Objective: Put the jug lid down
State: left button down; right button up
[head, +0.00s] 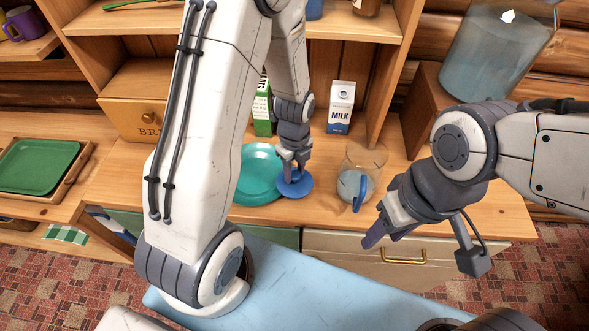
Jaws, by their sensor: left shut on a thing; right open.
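The blue jug lid (297,186) is in my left gripper (290,172), which is shut on it. The lid is at the right edge of a teal plate (258,172) and overlaps it in the picture. I cannot tell whether the lid touches the plate or the counter. A clear jug (362,165) with a blue handle stands to the right of the lid, without a lid on top. My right gripper (376,236) is open and empty, in front of the jug and a little to its right.
A milk carton (341,108) and a green carton (262,112) stand behind. A bread box (139,112) is at the left. A green tray (38,166) lies further left. A large clear container (490,55) is at upper right.

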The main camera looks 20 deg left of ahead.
aim_at(294, 174)
pick_arm(q)
jog(key=shift+f, duration=0.35)
jog(key=shift+c, duration=2.4)
grip_release()
jog(key=shift+r+p, duration=0.3)
jog(key=shift+r, duration=0.65)
notch_tip(294, 174, up, 11)
jog(key=b, duration=0.1)
jog(key=s+d+r+n, duration=0.2)
jog(key=s+d+n, duration=0.4)
jog(key=s+n, duration=0.2)
jog(key=s+d+r+n+h, duration=0.1)
jog(key=s+d+r+n, duration=0.2)
jog(key=s+d+n, duration=0.3)
jog(key=s+n, duration=0.2)
jog(key=s, duration=0.2)
jog(key=shift+d+r+n, duration=0.25)
jog(key=shift+r+n, duration=0.05)
